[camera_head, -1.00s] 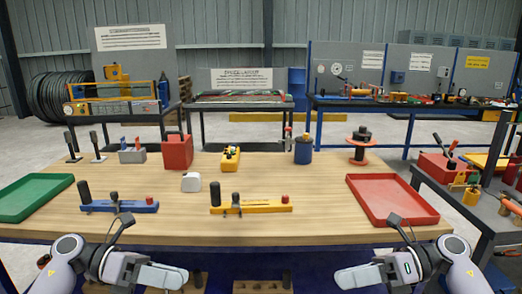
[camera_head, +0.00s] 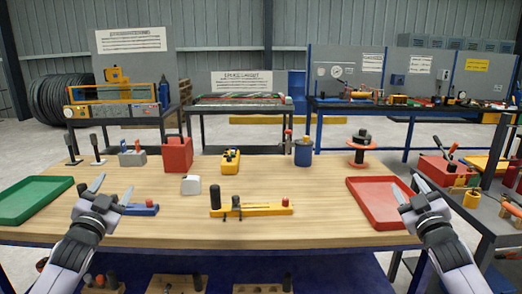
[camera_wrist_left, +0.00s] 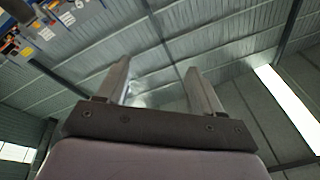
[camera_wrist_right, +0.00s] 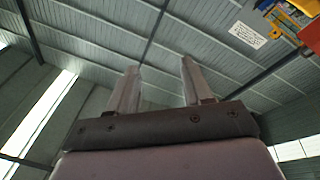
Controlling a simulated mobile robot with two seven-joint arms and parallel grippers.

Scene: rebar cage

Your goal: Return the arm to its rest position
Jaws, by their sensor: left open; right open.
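My left gripper (camera_head: 112,188) is raised in front of the bench at the left, fingers pointing up and apart, with nothing between them. It hides part of the blue fixture (camera_head: 140,209). My right gripper (camera_head: 407,192) is raised at the right, in front of the red tray (camera_head: 368,207), also open and empty. In the left wrist view the two fingers (camera_wrist_left: 158,85) stand apart against the ceiling.
A side table (camera_head: 470,215) with a red toolbox (camera_head: 440,167) stands at the right.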

